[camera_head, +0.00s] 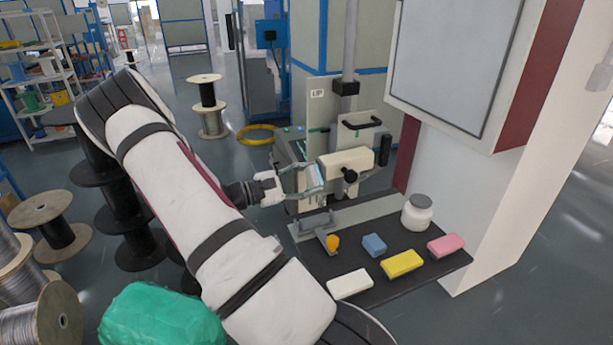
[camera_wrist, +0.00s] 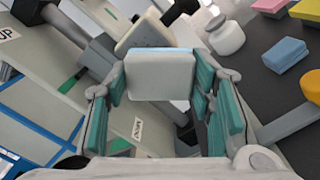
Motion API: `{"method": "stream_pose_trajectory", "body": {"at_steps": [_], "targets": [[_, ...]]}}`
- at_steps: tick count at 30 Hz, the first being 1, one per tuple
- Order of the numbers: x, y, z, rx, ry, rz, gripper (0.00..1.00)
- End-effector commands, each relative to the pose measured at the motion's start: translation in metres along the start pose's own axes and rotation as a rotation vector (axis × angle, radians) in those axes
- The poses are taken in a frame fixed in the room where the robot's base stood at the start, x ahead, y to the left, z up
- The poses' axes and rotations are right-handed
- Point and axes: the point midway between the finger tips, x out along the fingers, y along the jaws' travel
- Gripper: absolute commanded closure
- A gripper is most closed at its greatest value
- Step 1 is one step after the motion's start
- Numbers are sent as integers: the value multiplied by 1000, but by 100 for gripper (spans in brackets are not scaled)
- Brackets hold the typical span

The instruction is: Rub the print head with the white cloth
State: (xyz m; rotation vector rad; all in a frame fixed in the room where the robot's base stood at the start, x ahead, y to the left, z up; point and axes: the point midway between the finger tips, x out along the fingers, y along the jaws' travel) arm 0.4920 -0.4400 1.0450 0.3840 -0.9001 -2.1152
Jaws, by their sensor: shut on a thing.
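My gripper (camera_head: 314,179) is shut on a white pad-like cloth (camera_wrist: 158,77) with a pale blue edge. In the wrist view the cloth sits between the two teal-padded fingers. The print head (camera_head: 347,163) is a cream block with a black knob, mounted on an upright post. My gripper is at its left side. In the wrist view the print head (camera_wrist: 143,36) shows just behind the cloth, partly hidden by it. The cloth is against or very near it; I cannot tell whether they touch.
A dark shelf (camera_head: 318,258) below holds a white block (camera_head: 350,284), a yellow block (camera_head: 401,263), a blue block (camera_head: 374,245), a pink block (camera_head: 445,245), a white jar (camera_head: 417,213) and an orange item (camera_head: 332,243). A large cabinet (camera_head: 455,60) stands right. Cable spools stand left.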

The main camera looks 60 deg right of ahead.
Motion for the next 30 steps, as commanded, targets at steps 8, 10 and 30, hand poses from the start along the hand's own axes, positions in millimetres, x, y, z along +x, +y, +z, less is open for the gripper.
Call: {"method": "stream_pose_trajectory", "body": {"at_steps": [8, 10, 30], "targets": [[2, 10, 10, 3, 0, 0, 73], [2, 14, 15, 3, 0, 0, 73], [2, 30, 31, 1, -8, 0, 77]]}}
